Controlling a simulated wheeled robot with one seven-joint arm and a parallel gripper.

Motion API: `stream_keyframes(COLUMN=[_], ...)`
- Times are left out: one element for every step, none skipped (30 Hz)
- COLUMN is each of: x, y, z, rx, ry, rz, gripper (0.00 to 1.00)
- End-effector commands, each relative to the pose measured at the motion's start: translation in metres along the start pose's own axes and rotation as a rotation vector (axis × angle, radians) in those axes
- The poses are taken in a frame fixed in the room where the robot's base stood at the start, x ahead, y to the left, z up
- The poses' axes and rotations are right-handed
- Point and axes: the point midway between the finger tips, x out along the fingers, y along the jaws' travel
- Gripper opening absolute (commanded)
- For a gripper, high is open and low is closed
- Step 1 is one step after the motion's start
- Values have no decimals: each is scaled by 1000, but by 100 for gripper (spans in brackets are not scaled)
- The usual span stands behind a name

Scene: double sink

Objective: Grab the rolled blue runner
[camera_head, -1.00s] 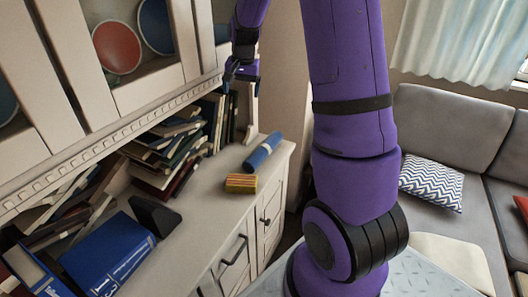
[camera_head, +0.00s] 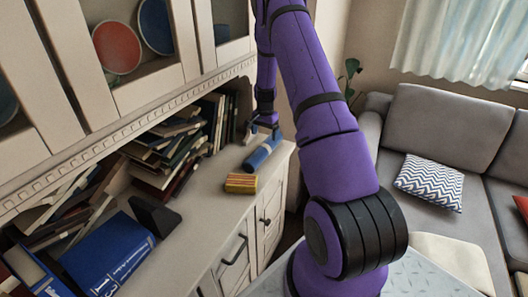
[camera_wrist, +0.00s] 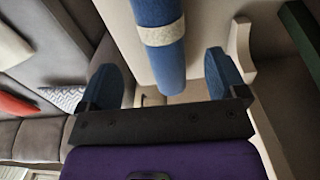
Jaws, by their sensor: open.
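The rolled blue runner (camera_head: 262,154) lies on the right end of the cabinet top, with a pale band around it. In the wrist view the blue roll (camera_wrist: 154,12) with its pale band runs from the top edge down between the two fingers. My gripper (camera_head: 263,130) is at the far end of the roll, just above or around it. In the wrist view my gripper (camera_wrist: 165,80) is open, with one blue fingertip on each side of the roll and a gap on both sides. Whether the fingers reach down to the cabinet top cannot be told.
Leaning books (camera_head: 220,120) stand behind to the left, under the glazed upper cabinet. A dark wedge (camera_head: 154,215) and a big blue book (camera_head: 108,255) are nearer. A grey sofa (camera_head: 430,130) is at right.

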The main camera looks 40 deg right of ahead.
Motion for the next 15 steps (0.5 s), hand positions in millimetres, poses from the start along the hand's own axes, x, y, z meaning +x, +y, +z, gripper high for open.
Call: stream_keyframes(x=[9,14,20,24,28,32,34,36,38,39,40,43,46,49,54], y=[1,0,1,0,0,0,0,0,0,0,0,0,0,-1,-1], z=[0,0,1,1,1,1,1,1,1,1,1,2,2,3,3], rx=[0,0,0,0,0,-1,-1,-1,-1,-1,-1,-1,-1,-2,-1], ry=[-2,-1,-2,-2,-1,-1,-1,-1,-1,-1,-1,-1,-1,-1,-1], rz=[1,1,2,2,1,1,1,0,0,0,0,0,1,1,1], gripper=[90,90,90,90,90,90,90,90,90,90,90,90,90,90,90])
